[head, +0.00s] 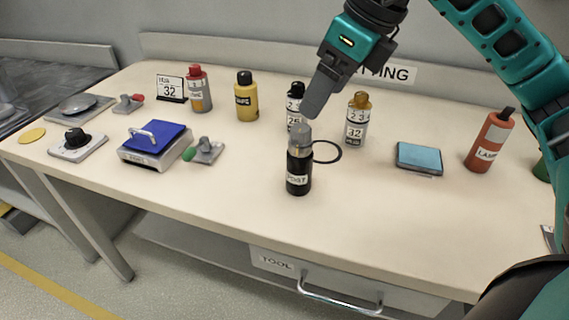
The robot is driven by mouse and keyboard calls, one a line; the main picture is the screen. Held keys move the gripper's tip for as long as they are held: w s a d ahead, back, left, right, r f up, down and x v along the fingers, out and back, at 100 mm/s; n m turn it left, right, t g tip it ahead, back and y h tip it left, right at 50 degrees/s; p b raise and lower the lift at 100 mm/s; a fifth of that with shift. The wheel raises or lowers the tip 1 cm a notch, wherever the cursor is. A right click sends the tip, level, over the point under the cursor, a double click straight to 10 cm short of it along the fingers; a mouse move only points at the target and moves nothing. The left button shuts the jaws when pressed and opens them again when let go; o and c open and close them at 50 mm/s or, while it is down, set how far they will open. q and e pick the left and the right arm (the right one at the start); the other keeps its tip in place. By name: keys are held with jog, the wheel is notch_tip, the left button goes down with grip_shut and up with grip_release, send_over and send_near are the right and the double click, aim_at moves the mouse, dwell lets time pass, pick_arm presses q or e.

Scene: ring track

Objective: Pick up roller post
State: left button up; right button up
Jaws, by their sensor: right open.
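A black upright cylinder (298,181) with a grey top and a white label stands near the front middle of the table; its label seems to read POST, so I take it as the roller post. My right gripper (312,108), on the teal arm from the upper right, is open and empty. It points down and left, with its visible finger a little above and right of the post's top. Its other finger is hard to make out. I cannot tell the exact gap. My left gripper is not in view.
A black ring (339,153) lies behind the post. A blue pad (419,156) and a red bottle (490,142) are at right, a blue-topped device (156,148) at left. The table front beside the post is clear.

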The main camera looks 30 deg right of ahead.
aim_at(303, 128)
jog(key=b+x, duration=0.1)
jog(key=x, duration=0.5)
jog(key=shift+s+a+f, duration=0.1)
jog(key=b+x, duration=0.1)
jog(key=x, duration=0.4)
jog(key=shift+w+a+f, duration=0.1)
jog(key=shift+w+f, duration=0.15)
jog(key=shift+w, duration=0.05)
jog(key=shift+c, duration=0.4)
grip_shut()
